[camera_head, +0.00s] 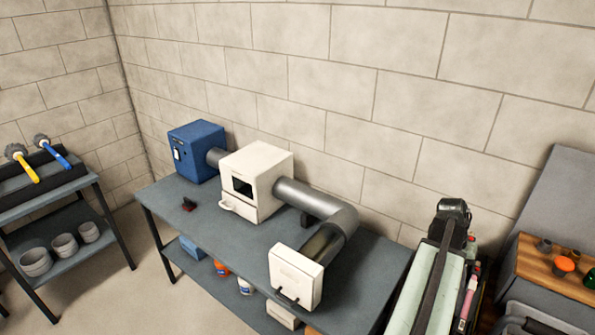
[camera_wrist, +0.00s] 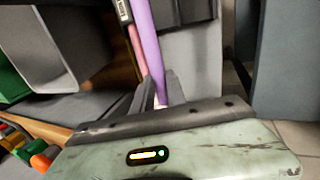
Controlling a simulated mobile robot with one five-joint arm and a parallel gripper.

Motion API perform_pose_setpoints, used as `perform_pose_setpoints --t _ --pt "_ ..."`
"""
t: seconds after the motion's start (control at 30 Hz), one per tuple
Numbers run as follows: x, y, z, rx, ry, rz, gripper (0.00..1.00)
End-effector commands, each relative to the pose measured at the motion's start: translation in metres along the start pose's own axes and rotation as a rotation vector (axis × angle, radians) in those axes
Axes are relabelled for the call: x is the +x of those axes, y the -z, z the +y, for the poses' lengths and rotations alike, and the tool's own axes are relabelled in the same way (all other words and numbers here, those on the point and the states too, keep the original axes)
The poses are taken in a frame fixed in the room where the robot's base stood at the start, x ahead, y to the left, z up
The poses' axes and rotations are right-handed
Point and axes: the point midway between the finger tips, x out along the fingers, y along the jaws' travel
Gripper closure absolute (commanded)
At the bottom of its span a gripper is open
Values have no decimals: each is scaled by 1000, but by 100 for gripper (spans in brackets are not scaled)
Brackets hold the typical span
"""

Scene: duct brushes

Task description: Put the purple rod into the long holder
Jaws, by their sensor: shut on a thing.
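The purple rod (camera_wrist: 146,45) runs up through the middle of the wrist view, its lower end between the fingers of my gripper (camera_wrist: 158,92), which is shut on it. The rod's upper end is out of view. In the head view, my arm is at the lower right; neither the jaws nor the purple rod can be made out clearly there. A long dark rack (camera_head: 22,186) on the left table carries a yellow-handled brush (camera_head: 26,168) and a blue-handled brush (camera_head: 56,156). I cannot tell whether this rack is the long holder.
A grey table (camera_head: 187,225) holds a blue box (camera_head: 196,150), a white box (camera_head: 257,185) and a bent metal duct (camera_head: 318,204) ending in a white front (camera_head: 295,277). Grey pots (camera_head: 64,245) stand on the left lower shelf. A wooden surface (camera_head: 550,275) is at right.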

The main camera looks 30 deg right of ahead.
Motion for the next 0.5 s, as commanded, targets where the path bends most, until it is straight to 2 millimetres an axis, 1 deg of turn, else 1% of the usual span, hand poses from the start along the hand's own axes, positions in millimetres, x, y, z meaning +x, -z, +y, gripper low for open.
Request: perform_pose_setpoints --t 0.03,0.3,0.4,0.5 --pt "6 0 -2 0 0 0 100" --pt "37 0 -13 0 0 0 100" --pt "47 0 -17 0 0 0 100" --pt "52 0 -19 0 0 1 100"
